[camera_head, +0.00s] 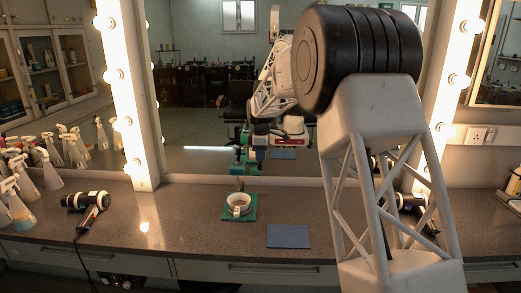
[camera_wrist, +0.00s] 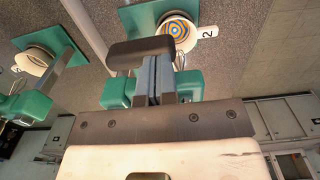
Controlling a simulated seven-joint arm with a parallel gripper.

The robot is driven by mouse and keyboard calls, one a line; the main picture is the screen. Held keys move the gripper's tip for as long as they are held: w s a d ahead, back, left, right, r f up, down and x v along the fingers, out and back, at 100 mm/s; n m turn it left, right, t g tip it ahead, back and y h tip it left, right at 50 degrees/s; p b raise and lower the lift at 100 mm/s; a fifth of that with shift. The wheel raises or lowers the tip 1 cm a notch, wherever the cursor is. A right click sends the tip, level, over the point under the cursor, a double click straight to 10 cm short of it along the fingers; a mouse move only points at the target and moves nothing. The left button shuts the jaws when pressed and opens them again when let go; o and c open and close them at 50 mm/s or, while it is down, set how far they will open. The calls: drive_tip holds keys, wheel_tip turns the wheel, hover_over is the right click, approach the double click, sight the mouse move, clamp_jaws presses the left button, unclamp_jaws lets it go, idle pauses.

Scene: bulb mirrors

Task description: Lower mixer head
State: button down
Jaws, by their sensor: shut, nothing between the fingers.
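The mixer has a green base (camera_head: 250,216) and a white bowl (camera_head: 239,203) on the counter in front of the mirror. Its green upper part (camera_head: 238,166) stands above and behind the bowl, partly hidden by my arm. In the wrist view the bowl (camera_wrist: 178,32) has a tag with a "2", and green mixer parts (camera_wrist: 117,93) show on both sides of my fingers. My gripper (camera_wrist: 153,78) is shut and empty, very close to the green parts; I cannot tell whether it touches. The mixer head's exact tilt is hard to tell.
A blue mat (camera_head: 288,237) lies right of the mixer. A hair dryer (camera_head: 88,207) and several spray bottles (camera_head: 50,163) stand at left. The mirror (camera_head: 190,125) rises behind; the mixer's reflection (camera_wrist: 37,60) shows in the wrist view. The counter between dryer and mixer is clear.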

drive_tip(key=shift+f, duration=0.2)
wheel_tip(320, 180, down, 9)
idle(0.5)
drive_tip(key=shift+r, duration=0.15)
wheel_tip(320, 180, up, 14)
drive_tip(key=shift+f, duration=0.1)
idle(0.6)
idle(0.3)
